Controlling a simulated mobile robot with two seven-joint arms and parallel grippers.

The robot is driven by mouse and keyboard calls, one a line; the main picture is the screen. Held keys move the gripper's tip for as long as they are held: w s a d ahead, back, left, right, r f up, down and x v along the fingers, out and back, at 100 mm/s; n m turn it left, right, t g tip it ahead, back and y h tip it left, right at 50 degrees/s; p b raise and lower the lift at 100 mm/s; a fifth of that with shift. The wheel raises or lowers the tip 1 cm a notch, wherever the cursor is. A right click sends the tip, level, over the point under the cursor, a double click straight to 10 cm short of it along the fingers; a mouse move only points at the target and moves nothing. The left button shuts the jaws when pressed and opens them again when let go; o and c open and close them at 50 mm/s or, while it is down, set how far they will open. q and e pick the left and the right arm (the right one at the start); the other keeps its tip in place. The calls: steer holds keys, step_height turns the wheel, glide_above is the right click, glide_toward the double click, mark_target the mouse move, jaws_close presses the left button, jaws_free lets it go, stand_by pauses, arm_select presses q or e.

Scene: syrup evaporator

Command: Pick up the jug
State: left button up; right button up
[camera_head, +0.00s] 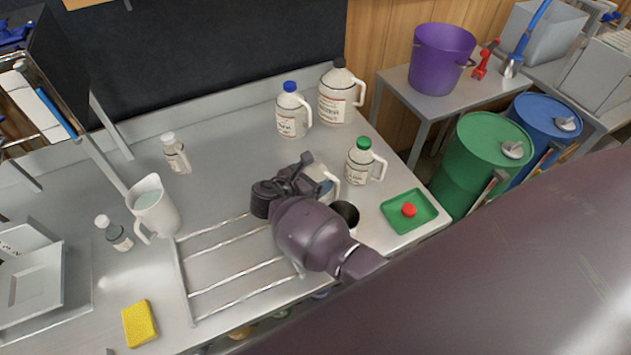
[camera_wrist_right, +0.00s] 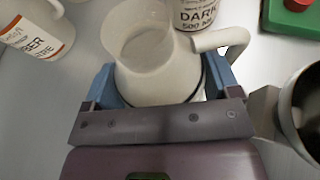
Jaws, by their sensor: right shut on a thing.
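The jug (camera_wrist_right: 158,55) is a white, open-topped pitcher with a side handle at the right in the right wrist view. My right gripper (camera_wrist_right: 162,92) is shut on its body, with one blue-grey finger on each side. In the head view my right gripper (camera_head: 305,172) is over the counter, and the jug (camera_head: 328,184) is mostly hidden behind it. I cannot tell whether the jug's base touches the counter. A second white pitcher (camera_head: 152,210) stands at the left. My left gripper is not in view.
A green-capped bottle (camera_head: 362,163) stands close behind the jug, with a dark cup (camera_head: 346,212) at its right. A green tray with a red button (camera_head: 393,208) lies near the counter's right edge. Blue-capped (camera_head: 291,112) and dark-capped (camera_head: 338,97) bottles stand behind. A wire rack (camera_head: 235,262) lies left.

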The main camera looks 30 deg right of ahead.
steer(key=shift+r, duration=0.2)
step_height(320, 180, up, 20)
steer(key=p, duration=0.4)
steer(key=shift+f+p, duration=0.2)
steer(key=shift+p, duration=0.2)
